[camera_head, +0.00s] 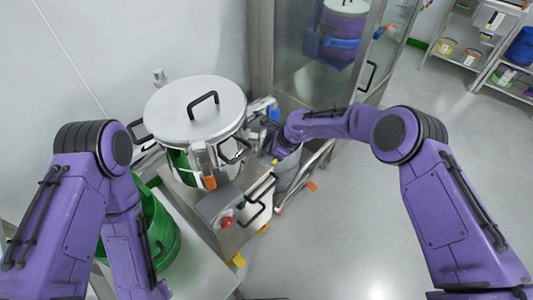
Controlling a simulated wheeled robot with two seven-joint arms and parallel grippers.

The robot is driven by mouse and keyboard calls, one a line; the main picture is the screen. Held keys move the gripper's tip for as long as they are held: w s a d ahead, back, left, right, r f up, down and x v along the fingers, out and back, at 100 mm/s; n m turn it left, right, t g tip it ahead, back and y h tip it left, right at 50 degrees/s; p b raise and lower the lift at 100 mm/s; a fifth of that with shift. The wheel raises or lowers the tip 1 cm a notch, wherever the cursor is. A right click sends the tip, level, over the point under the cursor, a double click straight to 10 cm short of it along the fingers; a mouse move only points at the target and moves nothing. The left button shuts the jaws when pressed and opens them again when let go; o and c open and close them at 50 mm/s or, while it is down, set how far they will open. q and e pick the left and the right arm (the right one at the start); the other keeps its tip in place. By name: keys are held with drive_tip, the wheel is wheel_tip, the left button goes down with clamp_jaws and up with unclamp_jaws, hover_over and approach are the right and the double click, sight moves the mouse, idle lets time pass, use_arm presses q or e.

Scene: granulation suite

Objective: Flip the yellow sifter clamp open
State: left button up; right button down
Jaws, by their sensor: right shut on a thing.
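The sifter (205,125) is a steel drum with a flat lid and a black handle, standing on a steel frame left of centre. A small yellow piece, seemingly the sifter clamp (275,161), shows at the drum's right side, mostly covered by my right gripper. My right gripper (272,153) reaches in from the right and is shut on this yellow clamp. The clamp is too small and hidden to tell how far it is turned. My left arm comes down the left side, and its gripper is out of the picture.
A grey box with a red button (226,222) sits in front of the drum, beside black handles. An orange latch (210,182) is on the drum's front. A green bin (155,235) stands at lower left. A glass-doored cabinet (300,70) is behind. The floor at right is clear.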

drive_tip(key=shift+r, duration=0.15)
drive_tip(key=c, duration=0.8)
unclamp_jaws()
drive_tip(key=b+v, duration=0.1)
drive_tip(key=v, duration=0.9)
drive_tip(key=shift+d+r, duration=0.1)
drive_tip(key=shift+r, duration=0.05)
